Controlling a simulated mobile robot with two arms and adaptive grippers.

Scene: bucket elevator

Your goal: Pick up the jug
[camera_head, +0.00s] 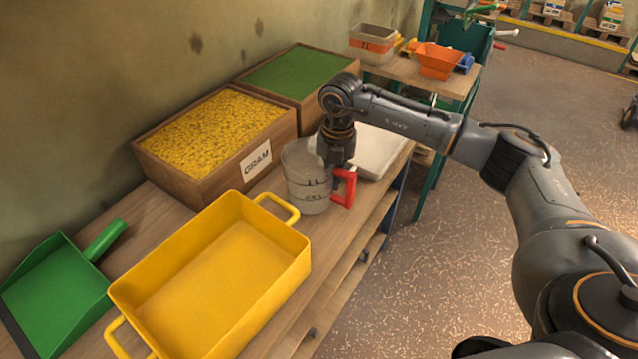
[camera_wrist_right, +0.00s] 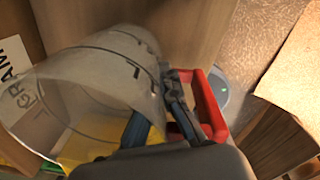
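The jug (camera_head: 308,188) is clear, with dark measuring marks and a red handle (camera_head: 350,188). It stands upright on the wooden bench, and it also shows large in the right wrist view (camera_wrist_right: 95,80). My right gripper (camera_head: 337,163) points down at the jug's handle side, overlapping its rim. My left gripper is not in view.
A yellow tray (camera_head: 296,262) stands in front of the jug. A wooden box of yellow grain (camera_head: 205,190) and one with green filling (camera_head: 312,97) stand behind. A white slab (camera_head: 380,150) lies right of the jug. A green dustpan (camera_head: 55,290) is at the left.

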